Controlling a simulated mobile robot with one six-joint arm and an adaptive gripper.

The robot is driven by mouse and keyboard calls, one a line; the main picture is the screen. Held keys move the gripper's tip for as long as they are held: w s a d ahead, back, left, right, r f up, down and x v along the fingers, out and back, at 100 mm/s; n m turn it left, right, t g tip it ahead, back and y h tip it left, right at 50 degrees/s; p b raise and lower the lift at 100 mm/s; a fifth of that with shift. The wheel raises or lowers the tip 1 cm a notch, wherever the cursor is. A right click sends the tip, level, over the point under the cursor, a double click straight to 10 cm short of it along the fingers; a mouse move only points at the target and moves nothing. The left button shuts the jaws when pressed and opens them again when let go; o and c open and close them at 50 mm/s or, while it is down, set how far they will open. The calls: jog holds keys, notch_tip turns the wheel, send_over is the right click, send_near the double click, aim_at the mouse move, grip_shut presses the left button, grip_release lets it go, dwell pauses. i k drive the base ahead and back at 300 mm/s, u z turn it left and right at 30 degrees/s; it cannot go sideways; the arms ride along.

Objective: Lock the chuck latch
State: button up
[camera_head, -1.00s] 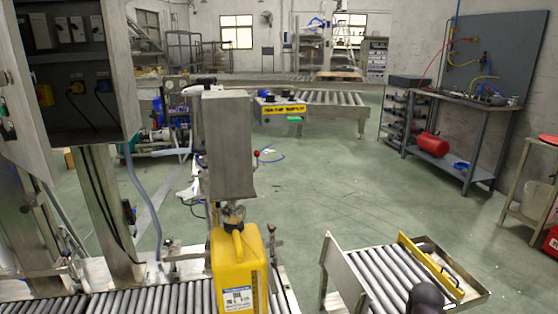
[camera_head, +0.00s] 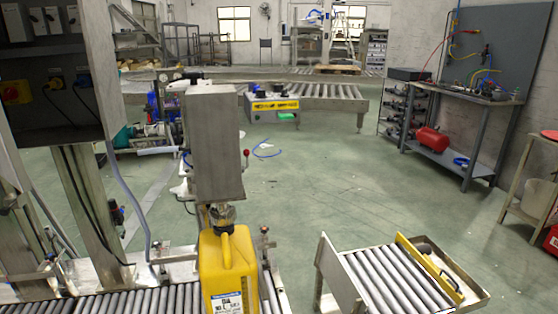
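A yellow canister (camera_head: 228,262) with a white and blue label stands upright on the roller conveyor, below a tall grey metal housing (camera_head: 213,145). A metal chuck-like fitting (camera_head: 221,214) sits between the housing's lower end and the top of the canister. I cannot tell whether it grips the canister's neck. A small lever with a red knob (camera_head: 245,153) sticks up at the housing's right side. I cannot make out which part is the chuck latch, or whether it is locked. My gripper is not in view.
The roller conveyor (camera_head: 150,304) runs along the front left. A short roller table (camera_head: 390,285) with a yellow bar (camera_head: 428,268) stands at the front right. An open electrical cabinet (camera_head: 55,80) fills the upper left. The green floor between is mostly clear.

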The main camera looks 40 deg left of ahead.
aim_at(246, 152)
jog(key=z, duration=1)
jog(key=i, duration=0.85)
jog(key=z, duration=1.65)
jog(key=k, duration=0.1)
jog(key=u, duration=4.05)
